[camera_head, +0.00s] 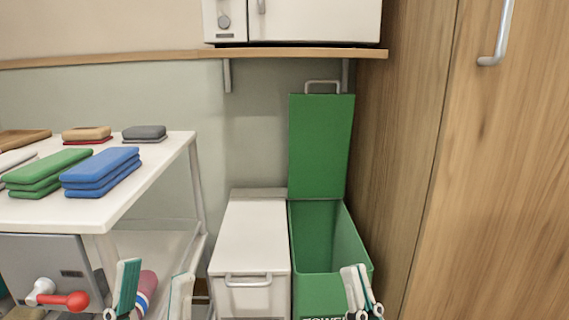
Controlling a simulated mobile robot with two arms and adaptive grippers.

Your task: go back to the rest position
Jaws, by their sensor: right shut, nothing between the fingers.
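My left gripper (155,272) shows at the bottom left, its two pale, teal-edged fingers spread apart with no object held between them. Behind it are the cart's lower part and a striped rolled item (147,286). My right gripper (355,268) is at the bottom right of the middle, its fingers together and empty. It overlaps the front right corner of the open green bin (325,287) in the picture. Both arms are mostly out of view below the frame.
A white cart (150,185) at left carries folded blue towels (100,172), green towels (48,172) and other cloths. A closed white bin (250,240) stands beside the green bin, whose lid (320,145) is up. A wooden cabinet (490,180) bounds the right. A shelf (130,57) runs above.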

